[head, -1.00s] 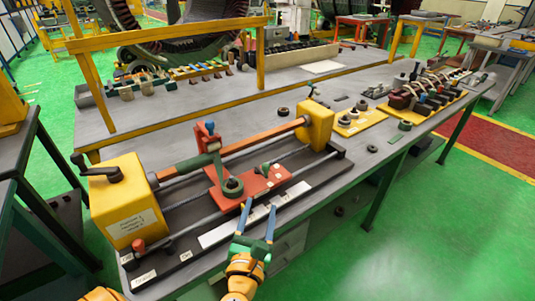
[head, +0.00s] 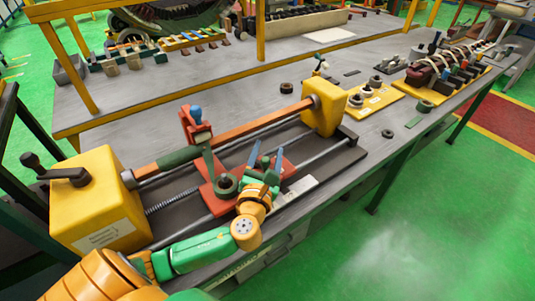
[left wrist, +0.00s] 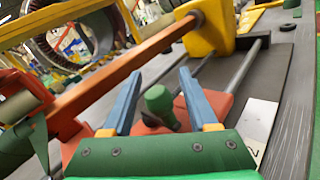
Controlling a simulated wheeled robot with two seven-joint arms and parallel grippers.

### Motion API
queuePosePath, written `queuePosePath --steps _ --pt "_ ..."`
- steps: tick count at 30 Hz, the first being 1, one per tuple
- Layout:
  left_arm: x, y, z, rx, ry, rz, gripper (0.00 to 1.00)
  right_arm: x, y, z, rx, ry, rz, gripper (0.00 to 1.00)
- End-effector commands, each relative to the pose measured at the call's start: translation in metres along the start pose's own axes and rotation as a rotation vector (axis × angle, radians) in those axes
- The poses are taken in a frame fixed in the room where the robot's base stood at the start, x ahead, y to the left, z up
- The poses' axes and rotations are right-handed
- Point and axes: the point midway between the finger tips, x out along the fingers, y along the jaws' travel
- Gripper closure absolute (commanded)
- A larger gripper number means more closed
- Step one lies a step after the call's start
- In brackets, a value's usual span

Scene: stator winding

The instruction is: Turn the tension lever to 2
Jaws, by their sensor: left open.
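The tension lever (left wrist: 160,105) shows in the left wrist view as a dark green rounded knob on a short stem above the red carriage (left wrist: 215,106). My left gripper (left wrist: 160,75) is open, with one blue finger on each side of the knob; I see gaps and cannot tell any contact. In the head view my left gripper (head: 266,156) is over the right part of the red carriage (head: 222,204), and the lever there is mostly hidden. A white plate (left wrist: 260,120) carries a printed 2, seen tilted, at the right of the wrist view. My right gripper is out of view.
A yellow crank box (head: 95,205) stands at the left and a yellow end block (head: 325,113) at the right. An orange-brown bar (head: 255,128) runs between them behind the carriage. Yellow part trays (head: 373,101) lie farther right.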

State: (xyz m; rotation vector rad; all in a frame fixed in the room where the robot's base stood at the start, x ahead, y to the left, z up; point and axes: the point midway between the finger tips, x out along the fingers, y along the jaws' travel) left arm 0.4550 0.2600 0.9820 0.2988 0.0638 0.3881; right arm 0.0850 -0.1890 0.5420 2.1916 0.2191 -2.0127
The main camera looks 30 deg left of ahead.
Motion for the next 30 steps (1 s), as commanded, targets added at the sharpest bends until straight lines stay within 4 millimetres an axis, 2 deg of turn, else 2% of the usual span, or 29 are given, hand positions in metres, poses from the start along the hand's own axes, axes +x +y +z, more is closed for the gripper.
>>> queuePosePath --steps 2,3,9,20,30 --pt "0.000 0.000 0.000 0.000 0.000 0.000 0.41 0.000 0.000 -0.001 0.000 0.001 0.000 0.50" --pt "0.000 0.000 0.000 0.000 0.000 0.000 0.46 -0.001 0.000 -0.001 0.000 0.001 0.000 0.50" --pt "-0.001 0.000 0.000 0.000 0.000 0.000 1.00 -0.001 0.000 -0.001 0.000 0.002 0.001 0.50" --pt "0.000 0.000 0.001 -0.002 0.011 0.035 1.00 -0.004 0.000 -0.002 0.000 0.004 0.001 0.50" --pt "0.007 0.001 0.002 -0.003 0.080 0.252 1.00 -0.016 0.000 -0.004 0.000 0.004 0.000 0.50"
